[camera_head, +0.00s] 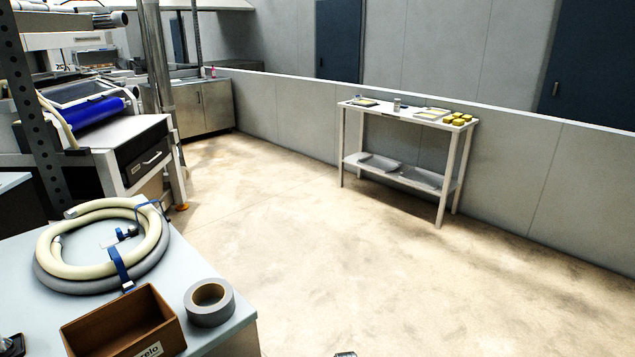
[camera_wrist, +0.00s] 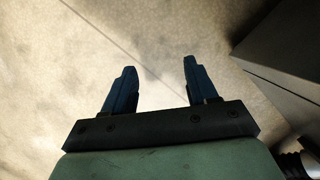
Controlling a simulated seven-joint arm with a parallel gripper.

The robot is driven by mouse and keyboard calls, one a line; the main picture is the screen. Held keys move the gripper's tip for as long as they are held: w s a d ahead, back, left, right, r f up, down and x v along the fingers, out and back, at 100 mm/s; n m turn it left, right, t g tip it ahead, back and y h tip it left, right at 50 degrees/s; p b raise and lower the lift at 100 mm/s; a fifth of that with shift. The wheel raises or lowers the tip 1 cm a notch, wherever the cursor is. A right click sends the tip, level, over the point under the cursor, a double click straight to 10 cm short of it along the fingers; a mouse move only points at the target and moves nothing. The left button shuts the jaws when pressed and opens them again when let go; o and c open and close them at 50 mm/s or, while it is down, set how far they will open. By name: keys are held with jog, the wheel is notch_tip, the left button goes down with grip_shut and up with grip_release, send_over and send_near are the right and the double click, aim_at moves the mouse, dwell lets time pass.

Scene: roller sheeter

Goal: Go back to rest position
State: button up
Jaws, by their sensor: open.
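My gripper (camera_wrist: 157,80) shows in the wrist view with two dark blue fingers spread apart. Nothing is between the fingers. Below and beyond them is bare tan floor (camera_wrist: 130,25) with a thin dark line across it. In the head view the gripper cannot be made out for certain; only a small grey piece shows at the bottom edge.
A light table (camera_head: 190,262) at lower left holds a coiled hose (camera_head: 60,245), a grey tape roll (camera_head: 209,303) and a brown box (camera_head: 125,325). A white shelf table (camera_head: 380,112) stands by the far low wall. The floor (camera_head: 330,260) between is clear.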

jog(key=s+d+f+g, duration=0.1)
jog(key=s+d, duration=0.2)
jog(key=s, duration=0.6)
jog(key=s+d+f+g, duration=0.1)
jog(key=s+d+f, duration=0.1)
jog(key=s, duration=0.7)
jog(key=s+d+f+m+g, duration=0.1)
jog(key=s+d, duration=0.2)
jog(key=s, duration=0.7)
jog(key=shift+d+f, duration=0.3)
